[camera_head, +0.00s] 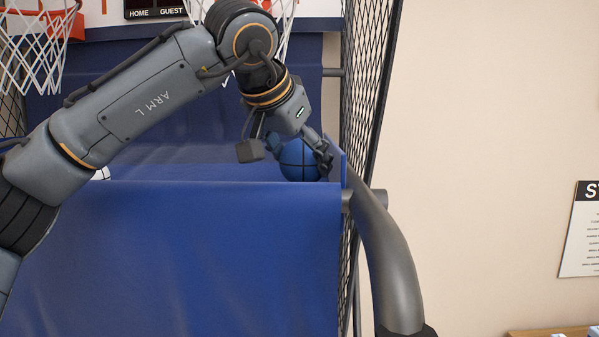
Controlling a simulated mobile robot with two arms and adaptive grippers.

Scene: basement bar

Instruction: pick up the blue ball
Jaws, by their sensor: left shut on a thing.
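The blue ball (299,160) with dark seams is in the head view, near the right front corner of the blue fabric-lined basketball game. My left gripper (292,158) reaches down from above and is shut on the ball, with a finger at its right side. The ball's lower edge is at the top edge of the blue front panel (190,255). I cannot tell whether the ball is lifted clear of the surface behind it. My right gripper is not in view.
A black mesh side net (366,60) and a thick grey curved tube (390,265) stand just right of the ball. Basketball hoops with white nets (32,50) hang at the back. A small part of a white ball (101,173) shows behind my left arm.

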